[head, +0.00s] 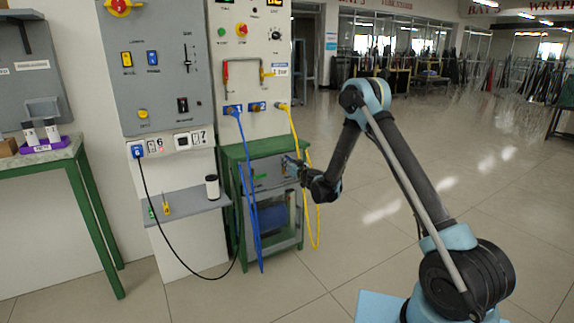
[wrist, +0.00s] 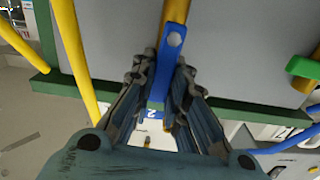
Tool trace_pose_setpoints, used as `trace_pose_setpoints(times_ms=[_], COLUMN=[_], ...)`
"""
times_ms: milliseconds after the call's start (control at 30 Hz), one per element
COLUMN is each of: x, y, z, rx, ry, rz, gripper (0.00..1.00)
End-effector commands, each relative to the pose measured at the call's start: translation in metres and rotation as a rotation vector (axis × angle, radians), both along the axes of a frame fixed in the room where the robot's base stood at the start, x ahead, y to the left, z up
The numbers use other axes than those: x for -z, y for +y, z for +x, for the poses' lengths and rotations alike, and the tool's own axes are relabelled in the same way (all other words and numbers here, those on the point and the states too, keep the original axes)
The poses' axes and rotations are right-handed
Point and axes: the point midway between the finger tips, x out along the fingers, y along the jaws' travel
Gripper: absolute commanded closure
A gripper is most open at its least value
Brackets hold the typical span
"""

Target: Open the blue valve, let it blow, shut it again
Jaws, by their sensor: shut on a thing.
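The blue valve's lever (wrist: 172,42) is a flat blue bar with a round hole near its upper end in the wrist view. It appears roughly in line with the yellow pipe (wrist: 178,9) behind it. My gripper (wrist: 160,76) is shut on the lever, with a finger on each side. In the head view my gripper (head: 293,167) is at the front of the green-framed cabinet (head: 227,160). The valve is too small and too covered there to make out its lever position. The valve's body is hidden.
Yellow pipes or hoses (wrist: 75,60) pass close on the left. In the head view blue hoses (head: 252,215) and a yellow hose (head: 311,222) hang by the cabinet. The floor to the right is open.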

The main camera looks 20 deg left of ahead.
Motion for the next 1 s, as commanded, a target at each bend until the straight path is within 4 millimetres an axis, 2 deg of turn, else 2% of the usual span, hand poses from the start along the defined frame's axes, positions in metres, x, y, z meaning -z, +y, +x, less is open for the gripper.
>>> trace_pose_setpoints(times_ms=[367,1000], x=[0.001,0.015], y=[-0.007,-0.024], z=[0.007,0.026], rx=[0.004,0.008], ry=[0.122,0.573], rz=[0.104,0.493], gripper=[1.0,1.0])
